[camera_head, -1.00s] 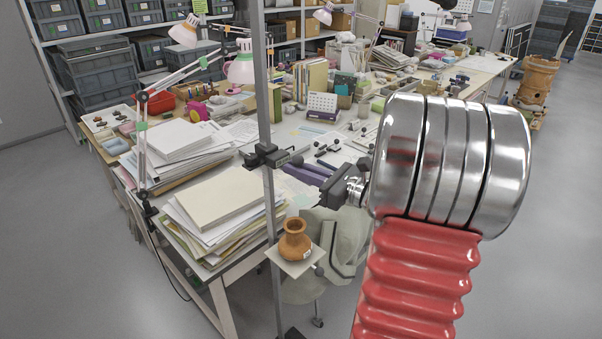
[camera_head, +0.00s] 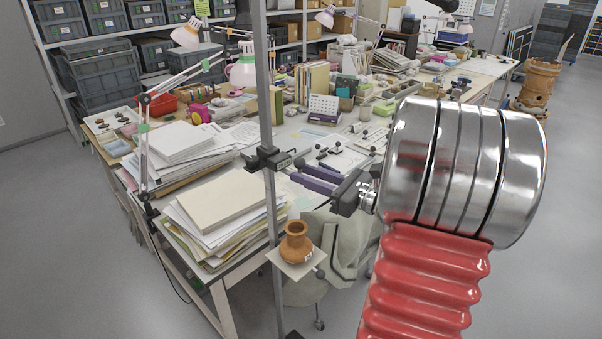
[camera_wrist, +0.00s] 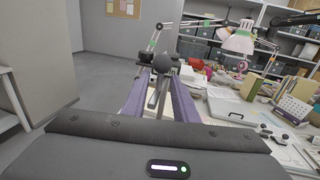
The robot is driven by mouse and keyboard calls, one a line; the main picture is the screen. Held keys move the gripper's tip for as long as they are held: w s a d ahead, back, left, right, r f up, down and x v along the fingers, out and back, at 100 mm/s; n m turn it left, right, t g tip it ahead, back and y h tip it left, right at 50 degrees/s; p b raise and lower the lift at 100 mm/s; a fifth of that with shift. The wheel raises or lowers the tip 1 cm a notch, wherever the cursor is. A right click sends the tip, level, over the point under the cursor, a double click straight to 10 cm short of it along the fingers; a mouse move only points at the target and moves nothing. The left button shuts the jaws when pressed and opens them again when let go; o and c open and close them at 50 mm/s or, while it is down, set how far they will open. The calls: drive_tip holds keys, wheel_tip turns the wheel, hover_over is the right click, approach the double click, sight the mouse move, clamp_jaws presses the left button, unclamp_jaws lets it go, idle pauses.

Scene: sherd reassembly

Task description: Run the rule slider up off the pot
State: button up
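The dark rule slider (camera_head: 262,159) sits on the upright grey rule (camera_head: 266,85), well above the pot. My gripper (camera_head: 292,172) has two purple fingers, spread apart and empty, just right of the slider in the head view. In the wrist view the slider's dark round knob (camera_wrist: 186,74) shows ahead, between the spread fingers (camera_wrist: 160,86). I cannot tell whether a finger touches it. I do not make out the pot in the wrist view.
Paper stacks (camera_head: 222,205) lie on the table left of the rule. A jointed lamp arm (camera_head: 146,150) stands at the table's corner. A pale draped chair (camera_head: 340,245) is behind and right of the pot. Open floor (camera_head: 90,280) lies at the left.

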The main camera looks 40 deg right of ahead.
drive_tip(key=v, duration=1.1)
drive_tip(key=shift+s+d, duration=0.15)
drive_tip(key=shift+s, duration=0.05)
